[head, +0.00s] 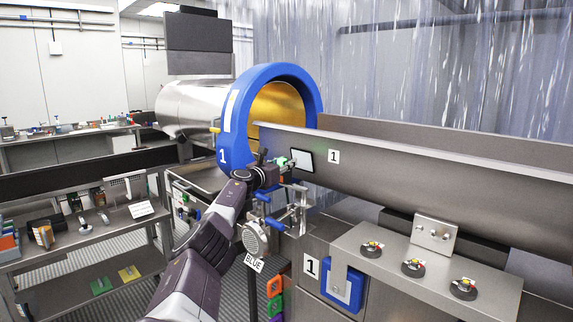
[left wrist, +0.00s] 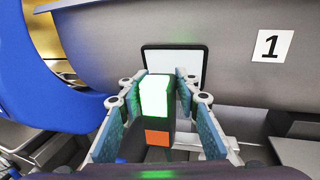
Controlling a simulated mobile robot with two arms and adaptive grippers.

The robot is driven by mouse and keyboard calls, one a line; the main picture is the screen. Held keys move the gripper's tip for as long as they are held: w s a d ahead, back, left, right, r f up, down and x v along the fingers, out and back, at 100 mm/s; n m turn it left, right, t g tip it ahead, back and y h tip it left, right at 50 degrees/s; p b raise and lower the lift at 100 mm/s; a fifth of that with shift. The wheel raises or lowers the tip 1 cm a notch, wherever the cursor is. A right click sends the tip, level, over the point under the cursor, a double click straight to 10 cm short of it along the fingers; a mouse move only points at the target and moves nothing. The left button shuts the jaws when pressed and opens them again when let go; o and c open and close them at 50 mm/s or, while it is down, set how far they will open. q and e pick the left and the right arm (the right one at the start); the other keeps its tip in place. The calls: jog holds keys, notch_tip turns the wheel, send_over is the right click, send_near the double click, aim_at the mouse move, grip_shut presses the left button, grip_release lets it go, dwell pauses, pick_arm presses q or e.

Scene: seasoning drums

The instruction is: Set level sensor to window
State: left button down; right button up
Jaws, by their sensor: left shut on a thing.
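The level sensor (left wrist: 156,97) is a dark block with a bright green glowing top and an orange patch. My left gripper (left wrist: 158,88) is shut on it, one finger on each side. In the head view the left gripper (head: 272,169) is at the trough wall, with the green of the sensor (head: 281,161) at its tip. The window (head: 303,160) is a pale panel with a black frame on the trough wall. In the wrist view the sensor overlaps the lower left of the window (left wrist: 190,66); I cannot tell whether they touch. My right gripper is out of view.
A blue drum ring (head: 235,120) marked 1 stands left of the window. The steel trough (head: 430,175) runs right. Below are a blue handle (head: 274,224), a bracket and a shelf with several knobs (head: 413,267). A cart (head: 85,235) stands left.

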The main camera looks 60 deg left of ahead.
pick_arm(q)
jog(key=shift+a+r, duration=0.1)
jog(key=shift+r, duration=0.25)
jog(key=c, duration=1.7)
grip_release()
jog(key=shift+o, duration=0.6)
jog(key=shift+w+f, duration=0.15)
jog(key=shift+f, duration=0.15)
jog(key=shift+r, duration=5)
jog(key=shift+c, duration=0.4)
